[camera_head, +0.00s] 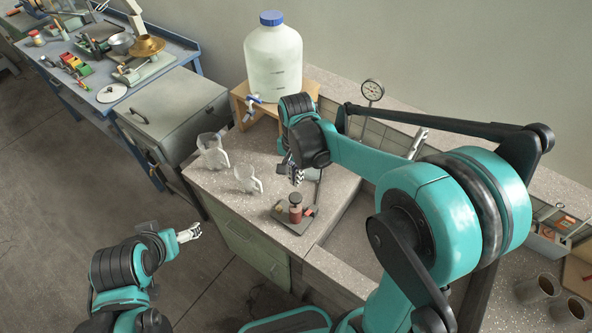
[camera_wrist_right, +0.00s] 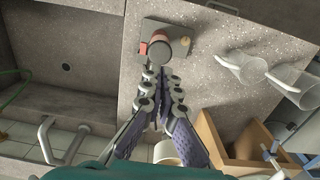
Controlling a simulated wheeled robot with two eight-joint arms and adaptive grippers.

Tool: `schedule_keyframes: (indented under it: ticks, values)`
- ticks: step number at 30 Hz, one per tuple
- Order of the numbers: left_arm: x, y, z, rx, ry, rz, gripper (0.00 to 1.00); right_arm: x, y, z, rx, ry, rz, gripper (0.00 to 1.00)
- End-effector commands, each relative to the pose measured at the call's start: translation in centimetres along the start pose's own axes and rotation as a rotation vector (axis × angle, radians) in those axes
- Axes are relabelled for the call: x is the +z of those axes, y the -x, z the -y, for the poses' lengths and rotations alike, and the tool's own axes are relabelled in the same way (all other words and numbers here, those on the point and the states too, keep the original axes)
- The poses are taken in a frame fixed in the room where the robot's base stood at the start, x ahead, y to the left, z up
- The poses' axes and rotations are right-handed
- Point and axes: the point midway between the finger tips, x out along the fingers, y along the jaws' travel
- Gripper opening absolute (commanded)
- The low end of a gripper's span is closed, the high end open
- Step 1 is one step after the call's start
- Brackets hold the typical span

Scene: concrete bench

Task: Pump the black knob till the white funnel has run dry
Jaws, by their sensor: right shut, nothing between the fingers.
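The pump is a small dark plate (camera_head: 312,212) with a reddish-brown body and a black knob (camera_head: 295,197) on top, near the bench's front edge. The knob also shows in the wrist view (camera_wrist_right: 160,46), partly behind my fingertips. My right gripper (camera_head: 293,178) is shut and empty, its tips above or just beside the knob; whether they touch it I cannot tell. I cannot make out a white funnel in either view. My left gripper (camera_head: 192,233) is off the bench at the lower left; its fingers are too small to read.
Two clear jugs (camera_head: 212,152) (camera_head: 248,179) stand left of the pump. A large white bottle (camera_head: 272,62) with a blue cap and tap sits on a wooden stand (camera_head: 240,100) behind. A sink (camera_head: 355,235) lies to the right. A dial gauge (camera_head: 372,90) stands at the back.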

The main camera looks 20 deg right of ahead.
Motion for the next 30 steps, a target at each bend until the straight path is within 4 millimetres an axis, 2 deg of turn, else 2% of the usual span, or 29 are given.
schedule_keyframes:
  ticks: [1,3,9,15,26,30]
  values:
    - [0.3,-0.5,0.0,0.0,0.0,0.0,0.88,0.0,-1.4,0.0,0.0,0.0,0.0,0.0]
    - [0.5,-0.7,0.0,0.0,0.0,0.0,0.88,0.0,-2.8,0.0,0.0,0.0,0.0,0.0]
    - [1.0,-1.4,0.0,0.0,0.0,0.0,0.88,0.0,-5.6,0.0,0.0,0.0,0.0,0.0]
    - [1.1,-1.6,0.0,0.0,0.0,0.0,0.88,0.0,-6.7,0.0,0.0,0.0,0.0,0.0]
    - [1.2,-1.6,0.0,0.0,0.0,0.0,0.88,0.0,-6.8,0.0,0.0,0.0,0.0,0.0]
    - [1.8,-2.6,0.0,0.0,0.0,0.0,0.88,0.0,-8.2,0.0,0.0,0.0,0.0,0.0]
